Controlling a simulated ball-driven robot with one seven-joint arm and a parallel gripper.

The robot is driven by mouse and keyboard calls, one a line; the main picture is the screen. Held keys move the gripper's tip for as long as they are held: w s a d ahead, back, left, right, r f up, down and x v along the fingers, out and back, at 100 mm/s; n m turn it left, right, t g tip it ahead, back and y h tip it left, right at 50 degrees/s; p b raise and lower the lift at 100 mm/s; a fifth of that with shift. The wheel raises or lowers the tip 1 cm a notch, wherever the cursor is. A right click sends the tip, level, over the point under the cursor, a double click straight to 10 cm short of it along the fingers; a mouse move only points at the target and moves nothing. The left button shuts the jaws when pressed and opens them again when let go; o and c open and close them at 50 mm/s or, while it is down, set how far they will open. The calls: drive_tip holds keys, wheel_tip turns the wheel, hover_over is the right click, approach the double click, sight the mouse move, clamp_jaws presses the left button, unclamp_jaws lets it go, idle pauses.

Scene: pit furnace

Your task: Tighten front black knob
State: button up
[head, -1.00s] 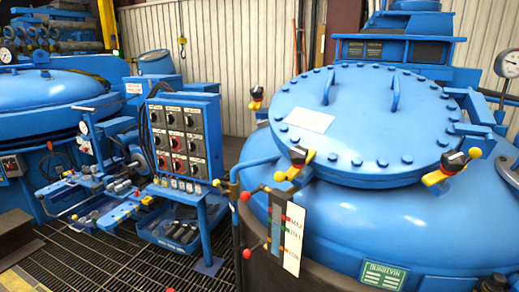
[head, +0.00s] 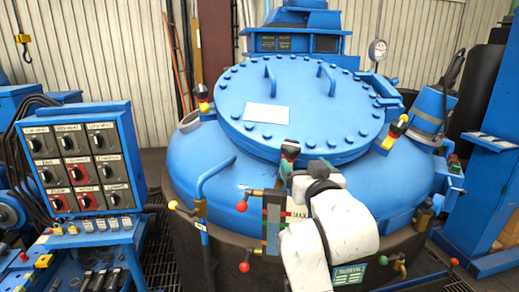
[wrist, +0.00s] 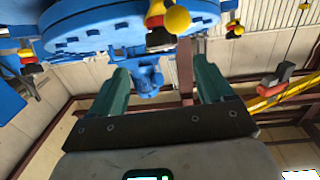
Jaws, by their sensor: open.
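The front black knob (head: 290,147) tops a clamp at the front rim of the round blue furnace lid (head: 225,110) in the head view. Its lower part is hidden behind my arm. In the wrist view, a black knob (wrist: 160,40) with red and yellow parts is at the top centre, apparently the same one. My gripper (wrist: 160,70) has two teal fingers spread apart, with nothing held between them. The knob appears just beyond the fingertips; I cannot tell if they touch it. In the head view my white arm covers the furnace front, and the fingers are mostly hidden.
Similar clamps with black knobs stand at the lid's left (head: 203,92) and right (head: 397,126). A red-ball lever (head: 242,206) and a blue pipe (head: 215,174) are left of my arm. A control panel (head: 80,160) stands at the far left.

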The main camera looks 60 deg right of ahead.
sight(293, 148)
drive_tip(key=x, duration=0.3)
drive_tip(key=p+x, duration=0.1)
drive_tip(key=x, duration=0.3)
drive_tip(key=p+x, duration=0.1)
drive_tip(key=x, duration=0.2)
drive_tip(key=shift+w+d+r, duration=0.25)
drive_tip(key=shift+w, duration=0.05)
drive_tip(key=c, duration=1)
drive_tip(key=shift+o, duration=0.2)
